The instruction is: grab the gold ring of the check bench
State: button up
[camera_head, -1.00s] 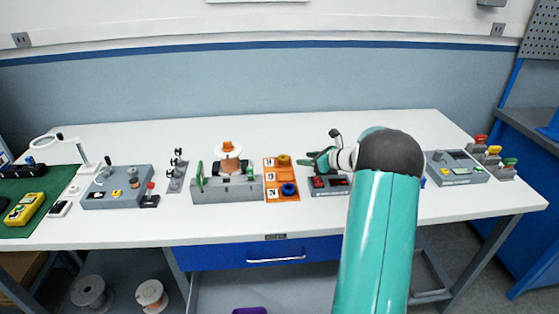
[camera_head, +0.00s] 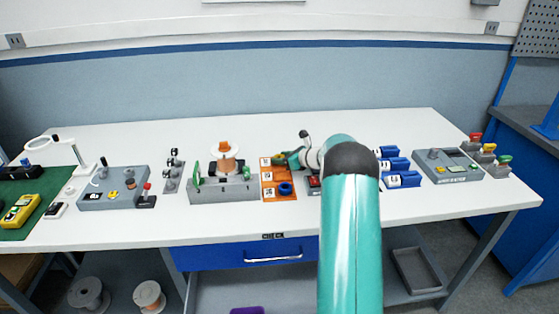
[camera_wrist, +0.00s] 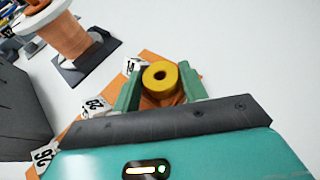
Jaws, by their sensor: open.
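The gold ring (camera_wrist: 160,77) sits at one end of an orange board (camera_head: 279,198) on the white bench (camera_head: 330,125). It is a thick yellow ring with a dark hole, and in the wrist view it lies between my two green fingers. My gripper (camera_wrist: 159,73) is open, with a finger on each side of the ring; I cannot tell whether either finger touches it. In the head view my gripper (camera_head: 288,157) is at the back end of the board and mostly covers the ring. The bench front carries a "CHECK" label (camera_head: 273,236).
A blue ring (camera_head: 285,188) lies at the board's front end. The bench's back strip is clear.

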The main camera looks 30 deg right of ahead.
jog(key=c, duration=0.6)
jog(key=shift+r, duration=0.1)
jog(key=shift+c, duration=0.2)
